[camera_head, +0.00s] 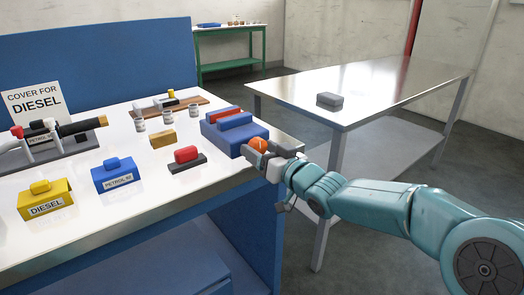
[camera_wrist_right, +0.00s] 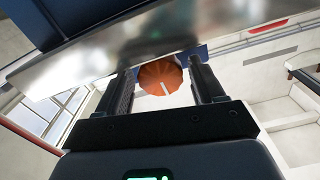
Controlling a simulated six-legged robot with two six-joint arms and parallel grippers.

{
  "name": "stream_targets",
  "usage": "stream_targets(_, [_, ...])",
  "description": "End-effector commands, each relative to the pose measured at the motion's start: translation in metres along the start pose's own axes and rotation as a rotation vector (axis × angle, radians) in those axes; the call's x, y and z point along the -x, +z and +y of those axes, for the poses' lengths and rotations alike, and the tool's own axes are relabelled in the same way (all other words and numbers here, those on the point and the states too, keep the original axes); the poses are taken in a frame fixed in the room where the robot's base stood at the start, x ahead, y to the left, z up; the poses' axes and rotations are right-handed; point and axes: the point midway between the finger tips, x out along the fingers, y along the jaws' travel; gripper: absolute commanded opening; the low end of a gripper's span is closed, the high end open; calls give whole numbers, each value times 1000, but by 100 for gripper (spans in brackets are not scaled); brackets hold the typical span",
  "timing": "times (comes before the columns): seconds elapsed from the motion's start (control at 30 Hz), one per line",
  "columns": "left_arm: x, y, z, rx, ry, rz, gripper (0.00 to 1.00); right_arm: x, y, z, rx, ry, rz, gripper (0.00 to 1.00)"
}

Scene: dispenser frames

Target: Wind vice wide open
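The vice (camera_head: 233,133) is a blue block with a red piece and a blue piece on top, at the right end of the bench. Its round orange knob (camera_head: 258,145) faces the bench's front edge. My right gripper (camera_head: 270,149) is at the knob, reaching in from the right. In the right wrist view, the orange knob (camera_wrist_right: 160,77), with a white mark, shows between the two dark fingers of the right gripper (camera_wrist_right: 162,88). The fingers are apart, with a narrow gap on each side of the knob. How far the jaws are apart is unclear. My left gripper is out of view.
The white bench top (camera_head: 110,222) holds a yellow DIESEL block (camera_head: 45,199), a blue PETROL block (camera_head: 117,174), a red-and-black piece (camera_head: 187,158) and small jars (camera_head: 139,124). A metal table (camera_head: 375,88) with a grey block (camera_head: 329,101) stands at right.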

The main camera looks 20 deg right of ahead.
Motion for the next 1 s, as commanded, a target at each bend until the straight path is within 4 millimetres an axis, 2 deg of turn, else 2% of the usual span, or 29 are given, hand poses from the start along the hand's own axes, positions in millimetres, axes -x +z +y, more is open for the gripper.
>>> stream_targets(0.03, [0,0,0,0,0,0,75,0,0,0,0,0,0,49])
stream_targets(0.1, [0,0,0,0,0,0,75,0,0,0,0,0,0,26])
stream_targets(0.13, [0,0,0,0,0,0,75,0,0,0,0,0,0,19])
stream_targets(0.27, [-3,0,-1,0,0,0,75,0,1,0,17,0,1,19])
stream_targets(0.4, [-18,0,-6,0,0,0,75,0,4,1,173,0,3,19])
stream_targets(0.53, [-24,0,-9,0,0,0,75,0,2,0,305,-1,3,19])
stream_targets(0.83, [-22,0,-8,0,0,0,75,0,0,0,338,-1,0,19])
stream_targets(0.87, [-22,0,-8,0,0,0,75,0,0,0,337,-1,0,53])
stream_targets(0.9, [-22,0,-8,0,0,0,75,0,0,0,337,-1,0,66])
stream_targets(0.93, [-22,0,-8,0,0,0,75,0,0,0,337,-1,0,75])
stream_targets(1.0, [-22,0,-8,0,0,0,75,0,0,0,336,-1,0,75])
